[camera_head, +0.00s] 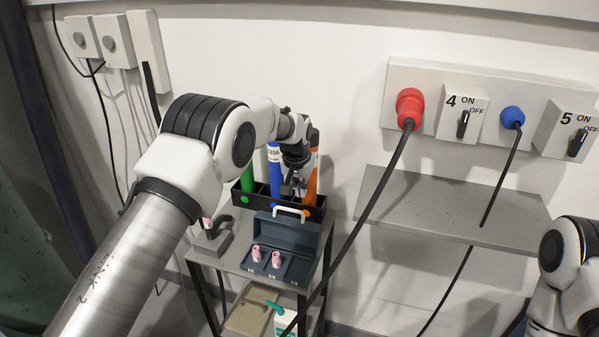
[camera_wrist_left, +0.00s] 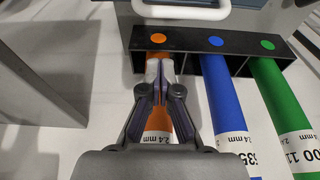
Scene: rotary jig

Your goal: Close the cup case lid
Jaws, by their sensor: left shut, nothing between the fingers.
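The cup case (camera_head: 268,266) is a dark blue-grey box on the small grey table, with pink cups (camera_head: 256,252) standing inside. Its lid (camera_head: 285,230) stands open at the back, with a white handle (camera_head: 290,211) along its top. The handle also shows at the top edge of the left wrist view (camera_wrist_left: 180,13). My left gripper (camera_head: 292,188) is shut and empty, just above and behind the lid, beside the tube rack. In the left wrist view its closed fingertips (camera_wrist_left: 160,68) lie over the orange tube, apart from the handle. My right gripper is out of view.
A black rack (camera_head: 262,204) holding green, blue and orange (camera_head: 312,170) tubes stands behind the case, close to my left gripper. A grey stand (camera_head: 208,242) with a pink cup is to the left. A red plug's cable (camera_head: 352,230) hangs right of the table.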

